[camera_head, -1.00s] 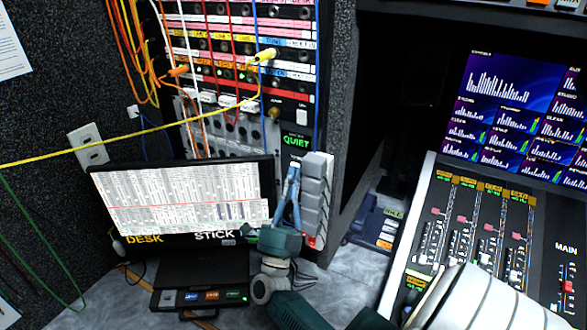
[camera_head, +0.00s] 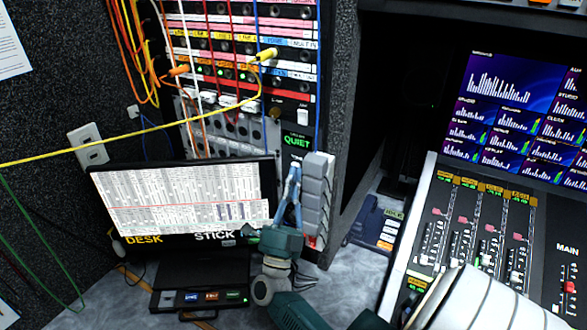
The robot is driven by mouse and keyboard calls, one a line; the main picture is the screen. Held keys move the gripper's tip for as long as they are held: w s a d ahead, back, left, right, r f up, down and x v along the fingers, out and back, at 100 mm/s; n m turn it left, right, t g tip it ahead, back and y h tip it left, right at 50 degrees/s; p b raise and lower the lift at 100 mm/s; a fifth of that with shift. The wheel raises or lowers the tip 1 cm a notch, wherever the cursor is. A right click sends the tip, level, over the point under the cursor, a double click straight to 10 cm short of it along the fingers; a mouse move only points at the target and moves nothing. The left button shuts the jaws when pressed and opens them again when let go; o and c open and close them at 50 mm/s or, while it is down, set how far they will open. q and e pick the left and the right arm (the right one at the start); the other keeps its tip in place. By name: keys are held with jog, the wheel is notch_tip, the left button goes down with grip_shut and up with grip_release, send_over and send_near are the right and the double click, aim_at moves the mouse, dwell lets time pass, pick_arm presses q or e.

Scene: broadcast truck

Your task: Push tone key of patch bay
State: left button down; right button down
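The patch bay (camera_head: 243,52) fills the upper left middle, with rows of jacks, coloured label strips and patch cords. A small pale key (camera_head: 302,116) sits at its lower right, above a panel lit with green "QUIET" lettering (camera_head: 297,141). I cannot read which key is marked tone. My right gripper (camera_head: 294,166) points up in front of this panel, below the pale key. Its two thin blue fingers meet at the tips, with nothing visible between them. Whether the tips touch the panel cannot be told. My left gripper is not in view.
A ridged grey block (camera_head: 317,192) stands just right of the fingers. A monitor (camera_head: 180,200) and a small key unit (camera_head: 203,299) are at left. A yellow cord (camera_head: 130,142) crosses in front. A mixing console (camera_head: 465,225) and screen (camera_head: 515,110) are at right.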

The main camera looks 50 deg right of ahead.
jog(key=shift+s+a+p, duration=0.1)
jog(key=shift+s+a, duration=0.2)
jog(key=shift+a, duration=0.65)
jog(key=shift+s+a+p, duration=0.1)
jog(key=shift+s+a, duration=0.25)
jog(key=shift+a, duration=0.55)
jog(key=shift+s+a+p, duration=0.1)
jog(key=shift+s+a, duration=0.2)
jog(key=shift+a, duration=0.65)
